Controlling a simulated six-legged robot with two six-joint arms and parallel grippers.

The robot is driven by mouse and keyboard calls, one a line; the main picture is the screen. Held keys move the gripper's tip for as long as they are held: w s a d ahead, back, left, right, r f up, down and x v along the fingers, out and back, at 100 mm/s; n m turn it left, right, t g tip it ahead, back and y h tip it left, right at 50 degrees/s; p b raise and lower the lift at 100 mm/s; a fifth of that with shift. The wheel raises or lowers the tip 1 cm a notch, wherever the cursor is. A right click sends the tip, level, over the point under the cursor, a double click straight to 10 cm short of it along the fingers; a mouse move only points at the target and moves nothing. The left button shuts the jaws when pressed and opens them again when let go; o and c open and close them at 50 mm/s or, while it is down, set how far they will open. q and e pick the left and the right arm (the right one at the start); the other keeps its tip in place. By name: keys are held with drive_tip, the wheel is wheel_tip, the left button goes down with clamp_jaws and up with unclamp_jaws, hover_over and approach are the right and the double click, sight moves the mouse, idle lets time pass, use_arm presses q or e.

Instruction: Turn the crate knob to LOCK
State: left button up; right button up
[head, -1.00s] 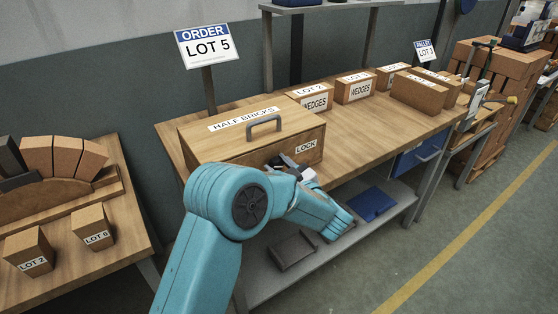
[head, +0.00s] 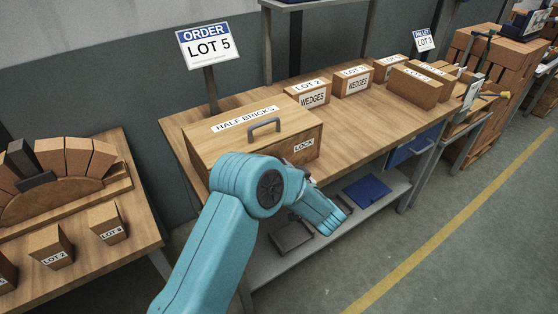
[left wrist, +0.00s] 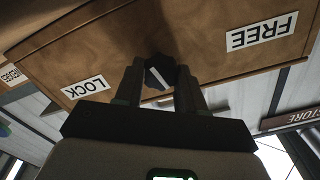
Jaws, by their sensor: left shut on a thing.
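The wooden crate marked HALF BRICKS (head: 215,145), with a grey handle on its lid, stands on the workbench in the head view. Its LOCK label (head: 304,145) shows on the front; the arm hides the knob there. In the left wrist view the picture is turned over: the dark knob (left wrist: 160,73) with a white pointer line sits on the crate front between the LOCK label (left wrist: 86,87) at left and the FREE label (left wrist: 262,32) at right. The pointer slants; which end points is unclear. My left gripper (left wrist: 159,82) is shut on the knob. My right gripper is not in view.
The workbench (head: 350,125) carries several wedge boxes behind and right of the crate. A lower shelf (head: 335,215) holds a blue tray and a dark one. A side table (head: 110,210) at left holds a brick arch and lot blocks. Open floor lies at right.

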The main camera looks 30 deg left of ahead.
use_arm(q)
drive_tip(key=shift+m+p, duration=0.5)
drive_tip(key=shift+m, duration=0.5)
drive_tip(key=o, duration=1)
drive_tip(key=shift+o, duration=0.2)
drive_tip(key=b+v, duration=0.2)
drive_tip(key=v, duration=1.4)
drive_tip(key=shift+d+f, duration=0.1)
drive_tip(key=shift+d, duration=0.05)
